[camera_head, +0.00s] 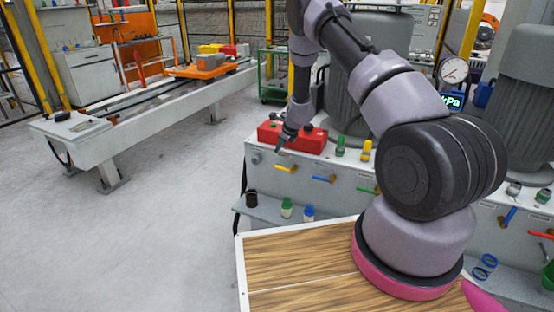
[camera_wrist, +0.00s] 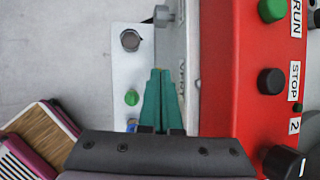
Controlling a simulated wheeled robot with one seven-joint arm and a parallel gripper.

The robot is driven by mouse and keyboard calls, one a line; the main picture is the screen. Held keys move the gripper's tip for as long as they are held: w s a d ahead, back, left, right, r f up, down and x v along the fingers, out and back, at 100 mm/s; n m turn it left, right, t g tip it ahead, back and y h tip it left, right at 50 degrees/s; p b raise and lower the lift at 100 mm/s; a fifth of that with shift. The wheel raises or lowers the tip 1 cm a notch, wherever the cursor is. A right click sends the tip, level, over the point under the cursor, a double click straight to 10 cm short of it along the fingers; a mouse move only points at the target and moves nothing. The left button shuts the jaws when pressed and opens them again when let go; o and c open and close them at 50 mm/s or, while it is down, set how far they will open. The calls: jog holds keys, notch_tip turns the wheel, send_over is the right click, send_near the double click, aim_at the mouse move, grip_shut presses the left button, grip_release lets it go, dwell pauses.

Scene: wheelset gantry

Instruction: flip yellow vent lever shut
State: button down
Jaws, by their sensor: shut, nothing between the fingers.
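The yellow vent lever (camera_head: 286,168) is on the grey front panel of the bench, below the left end of a red control box. Its handle lies roughly level. My gripper (camera_head: 279,147) is shut and empty, pointing down just above and slightly left of the lever in the head view. A small gap seems to show between them. In the wrist view the shut green fingers (camera_wrist: 160,73) are beside the panel's edge, near a partly hidden label. The lever itself cannot be made out there.
The red control box (camera_head: 308,138) is close beside my gripper; its buttons show in the wrist view (camera_wrist: 250,60). A blue lever (camera_head: 323,179) and a green lever (camera_head: 365,190) are further right. The floor at left is clear.

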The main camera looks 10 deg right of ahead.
jog(key=shift+s+a+r, duration=0.15)
jog(key=shift+a+r, duration=0.05)
jog(key=shift+r, duration=0.7)
jog(key=shift+s+a+r, duration=0.15)
jog(key=shift+r, duration=0.75)
jog(key=shift+s+a+r, duration=0.15)
jog(key=shift+a+r, duration=0.05)
jog(key=shift+r, duration=0.7)
